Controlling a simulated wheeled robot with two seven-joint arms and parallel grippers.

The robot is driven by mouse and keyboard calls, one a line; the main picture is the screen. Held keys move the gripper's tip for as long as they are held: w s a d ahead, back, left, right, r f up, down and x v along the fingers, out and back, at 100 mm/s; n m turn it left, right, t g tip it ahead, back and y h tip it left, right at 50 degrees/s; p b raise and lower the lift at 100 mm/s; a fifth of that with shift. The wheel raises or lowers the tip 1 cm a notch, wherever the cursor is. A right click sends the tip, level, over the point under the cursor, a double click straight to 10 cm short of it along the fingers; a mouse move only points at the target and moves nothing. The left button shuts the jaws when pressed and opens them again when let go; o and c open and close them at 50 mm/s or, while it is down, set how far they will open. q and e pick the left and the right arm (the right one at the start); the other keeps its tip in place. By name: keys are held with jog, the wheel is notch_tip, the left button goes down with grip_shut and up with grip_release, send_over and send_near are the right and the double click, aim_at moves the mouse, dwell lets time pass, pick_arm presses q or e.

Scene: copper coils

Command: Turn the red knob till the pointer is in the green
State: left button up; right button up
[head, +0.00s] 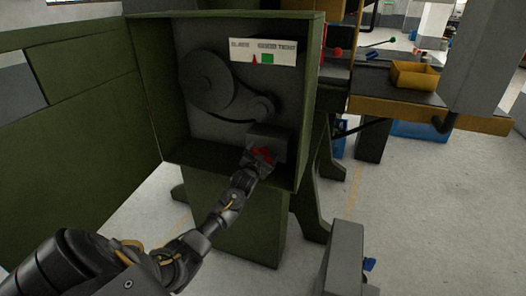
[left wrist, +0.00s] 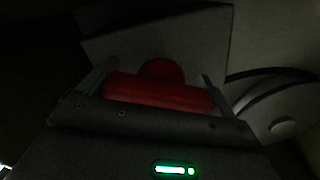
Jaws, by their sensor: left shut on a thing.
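The red knob (head: 262,153) sits on a grey block (head: 283,147) low in the open green cabinet. My left gripper (head: 257,160) is at the knob and shut on it. In the left wrist view the knob (left wrist: 160,92) lies between the two fingers of my left gripper (left wrist: 158,88). A white scale plate (head: 285,50) is at the top of the cabinet, with a green patch (head: 267,58) and a red pointer (head: 254,58). The pointer stands left of the green patch, apart from it. My right gripper is not in view.
The cabinet door (head: 85,110) stands open to the left. A large dark pulley (head: 210,80) and belt are inside the cabinet above the knob. A bench with a yellow bin (head: 415,76) is to the right.

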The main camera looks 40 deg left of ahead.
pick_arm(q)
jog(key=m+p, duration=0.2)
jog(key=m, duration=0.3)
jog(key=shift+r+m, duration=0.1)
jog(key=shift+m, duration=0.2)
jog(key=m+p, duration=0.2)
jog(key=m, duration=0.3)
jog(key=shift+f+m+p, duration=0.2)
jog(key=shift+m+p, duration=0.3)
jog(key=shift+m, duration=1.1)
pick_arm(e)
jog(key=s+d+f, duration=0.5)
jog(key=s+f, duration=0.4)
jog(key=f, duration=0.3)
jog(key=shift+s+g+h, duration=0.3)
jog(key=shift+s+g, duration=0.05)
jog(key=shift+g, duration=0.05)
